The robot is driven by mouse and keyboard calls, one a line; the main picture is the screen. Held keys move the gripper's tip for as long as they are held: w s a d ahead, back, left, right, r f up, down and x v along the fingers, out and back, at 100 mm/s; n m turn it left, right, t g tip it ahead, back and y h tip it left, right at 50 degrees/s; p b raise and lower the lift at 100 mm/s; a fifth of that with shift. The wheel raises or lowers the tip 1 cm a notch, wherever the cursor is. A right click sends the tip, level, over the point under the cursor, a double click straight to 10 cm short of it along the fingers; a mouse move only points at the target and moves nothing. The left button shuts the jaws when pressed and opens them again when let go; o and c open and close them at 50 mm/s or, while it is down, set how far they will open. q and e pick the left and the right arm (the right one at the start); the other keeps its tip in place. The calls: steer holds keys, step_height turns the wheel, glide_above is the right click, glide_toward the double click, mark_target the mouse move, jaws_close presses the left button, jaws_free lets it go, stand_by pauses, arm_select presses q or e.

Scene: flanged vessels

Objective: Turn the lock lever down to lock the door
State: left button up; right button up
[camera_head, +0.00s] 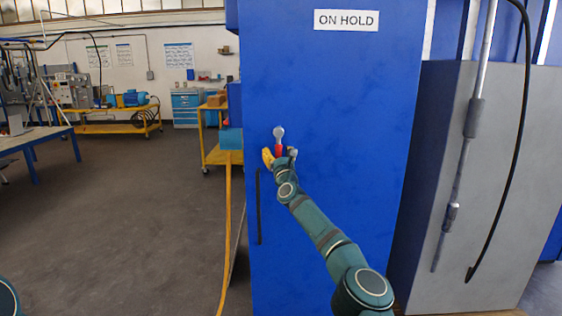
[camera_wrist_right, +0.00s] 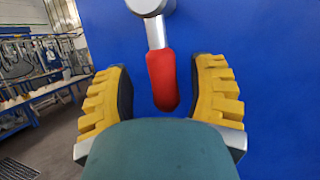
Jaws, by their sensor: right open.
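The lock lever has a grey round pivot and shaft with a red grip (camera_head: 278,149). It is mounted on the tall blue door (camera_head: 330,110) and points downward from its pivot. In the wrist view the red grip (camera_wrist_right: 162,80) hangs between the fingers, slightly tilted, with a gap on each side. My right gripper (camera_head: 279,156) is open, its yellow ribbed fingers on either side of the grip; it also fills the wrist view (camera_wrist_right: 162,97). The lower end of the grip is close to the gripper's palm. My left gripper is out of view.
A black vertical handle (camera_head: 259,206) is on the door below and left of the lever. An "ON HOLD" sign (camera_head: 346,20) is at the top. A grey cabinet (camera_head: 485,190) with a pipe and black hose stands to the right. The floor (camera_head: 120,220) at left is open.

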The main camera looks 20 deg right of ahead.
steer(key=shift+s+f, duration=0.35)
steer(key=shift+s, duration=0.05)
steer(key=shift+s+d, duration=0.1)
steer(key=shift+s, duration=0.85)
steer(key=shift+v, duration=2.15)
